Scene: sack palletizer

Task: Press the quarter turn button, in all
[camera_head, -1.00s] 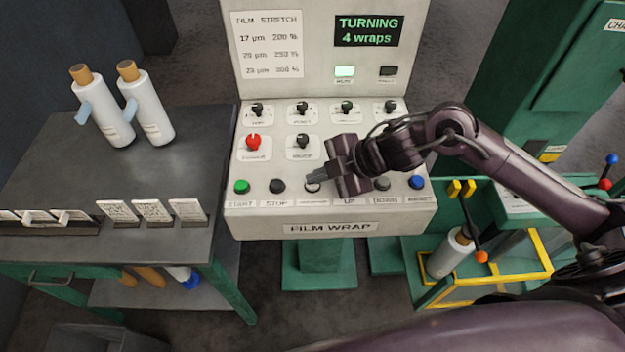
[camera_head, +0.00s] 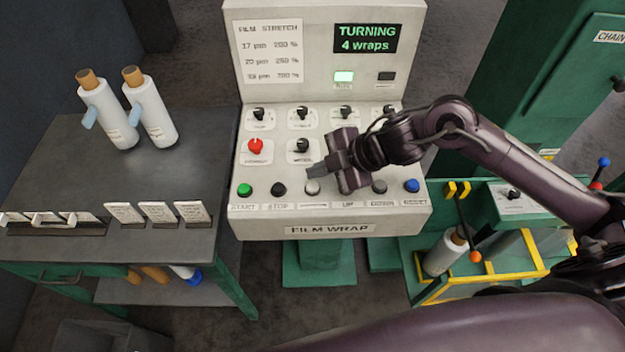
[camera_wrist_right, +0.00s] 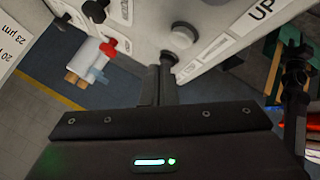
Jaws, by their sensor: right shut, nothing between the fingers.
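The film wrap panel (camera_head: 411,213) has a row of buttons along its front. The pale button (camera_head: 312,187) sits between the black stop button and the up button; its label is too blurred to read. It also shows in the right wrist view (camera_wrist_right: 183,36), just beyond the fingertips. My right gripper (camera_head: 312,172) is shut and empty, its fingertips just above the pale button in the head view and apart from it. My left gripper is out of view.
A green start button (camera_head: 244,190), black stop button (camera_head: 278,190) and blue reset button (camera_head: 411,186) share the row. Black knobs and a red knob (camera_head: 256,146) stand behind. A dark table (camera_head: 60,160) with two film rolls is at left.

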